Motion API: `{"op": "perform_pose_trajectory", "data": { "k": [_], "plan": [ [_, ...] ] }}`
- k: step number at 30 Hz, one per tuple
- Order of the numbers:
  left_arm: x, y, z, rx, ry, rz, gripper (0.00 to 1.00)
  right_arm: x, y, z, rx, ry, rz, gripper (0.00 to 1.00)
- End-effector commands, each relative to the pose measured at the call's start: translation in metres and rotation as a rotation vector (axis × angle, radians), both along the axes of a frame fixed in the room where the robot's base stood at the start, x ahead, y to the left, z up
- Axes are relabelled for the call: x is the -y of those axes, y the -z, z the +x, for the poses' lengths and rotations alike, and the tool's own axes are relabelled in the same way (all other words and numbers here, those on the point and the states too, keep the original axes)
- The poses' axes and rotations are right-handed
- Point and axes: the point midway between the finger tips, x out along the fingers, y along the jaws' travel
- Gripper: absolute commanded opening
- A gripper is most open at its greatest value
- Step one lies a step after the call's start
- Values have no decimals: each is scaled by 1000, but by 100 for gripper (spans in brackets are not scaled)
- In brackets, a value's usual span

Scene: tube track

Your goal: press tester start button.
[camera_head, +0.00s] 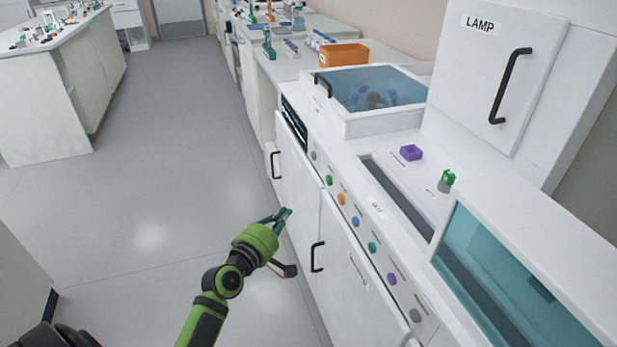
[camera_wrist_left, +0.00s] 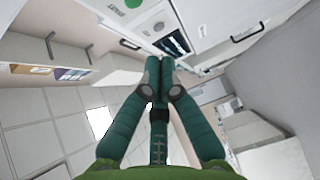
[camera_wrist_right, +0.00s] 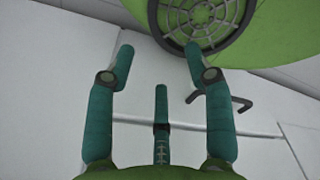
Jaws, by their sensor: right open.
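A row of round buttons runs down the sloped front panel (camera_head: 364,240) of the white bench: grey, green (camera_head: 329,180), orange (camera_head: 341,199), blue (camera_head: 355,221), teal (camera_head: 372,249), purple (camera_head: 392,279) and grey. My right gripper (camera_wrist_right: 160,50) is open and empty near a white cabinet front.
Black door handles (camera_head: 317,256) stick out below the panel. On the bench are a glass-topped box (camera_head: 372,122), an orange bin (camera_head: 344,54), a purple block (camera_head: 411,152) and a small green piece (camera_head: 446,180). The LAMP cabinet (camera_head: 490,70) stands behind. Floor at left is clear.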

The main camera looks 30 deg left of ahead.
Motion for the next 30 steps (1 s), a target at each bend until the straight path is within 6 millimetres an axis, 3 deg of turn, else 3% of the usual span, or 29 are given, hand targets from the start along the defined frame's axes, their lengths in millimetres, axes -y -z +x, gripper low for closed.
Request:
{"op": "perform_pose_trajectory", "data": {
  "k": [4,17,20,30],
  "plan": [
    [-2,-13,0,30,-1,-23,0,1,1,-1,-2,0,-1,53],
    [-2,-14,8,32,-1,-22,0,5,1,-8,-12,0,-7,53],
    [-2,-14,22,32,-1,-22,0,5,0,-8,-11,0,-7,53],
    [-4,-9,94,31,-1,-21,0,5,5,-5,-7,1,-7,53]
  ]
}}
